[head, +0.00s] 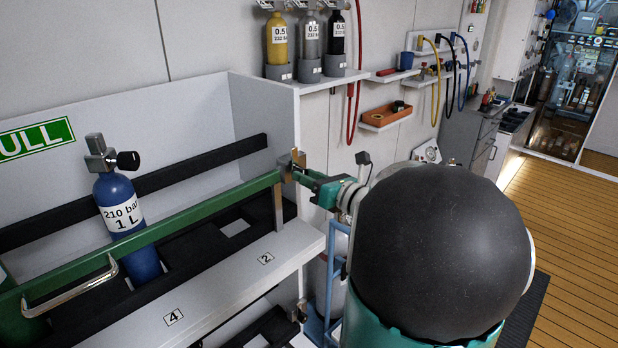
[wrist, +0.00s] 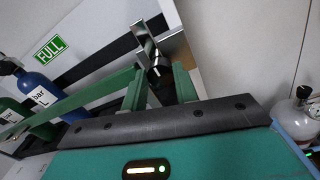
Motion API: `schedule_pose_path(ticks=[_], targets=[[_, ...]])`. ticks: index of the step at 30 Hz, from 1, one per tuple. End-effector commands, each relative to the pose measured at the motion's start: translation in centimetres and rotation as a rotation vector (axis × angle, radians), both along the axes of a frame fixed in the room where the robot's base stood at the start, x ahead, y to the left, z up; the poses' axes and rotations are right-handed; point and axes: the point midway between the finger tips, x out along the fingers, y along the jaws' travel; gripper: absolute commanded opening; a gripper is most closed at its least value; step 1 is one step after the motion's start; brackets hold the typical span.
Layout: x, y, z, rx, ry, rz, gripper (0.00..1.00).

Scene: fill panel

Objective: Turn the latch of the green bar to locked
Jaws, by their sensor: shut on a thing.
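The green bar (head: 165,226) runs across the rack, in front of a blue cylinder (head: 118,205). The bar also shows in the wrist view (wrist: 100,92), reaching toward my gripper. The metal latch (head: 296,160) is at the bar's right end, by a metal post. In the wrist view the shiny latch (wrist: 146,42) stands up at a slant, its lower end between my fingers. My gripper (head: 303,176) is shut on the latch; its green fingertips (wrist: 160,78) sit on either side of it. The fingers partly hide the grip, and I cannot tell whether the latch is locked.
A handle (head: 72,290) is fixed to the bar's left part. A white ledge (head: 225,275) marked 2 and 4 runs in front of the rack. Small cylinders stand on a shelf (head: 318,80) above the latch. Hoses (head: 450,75) hang on the wall. The wooden floor (head: 565,225) at right is open.

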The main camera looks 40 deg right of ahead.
Motion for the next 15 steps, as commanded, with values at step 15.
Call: schedule_pose_path(ticks=[15], targets=[[0.02,0.16,0.05,-0.318,-0.009,0.002,0.06]])
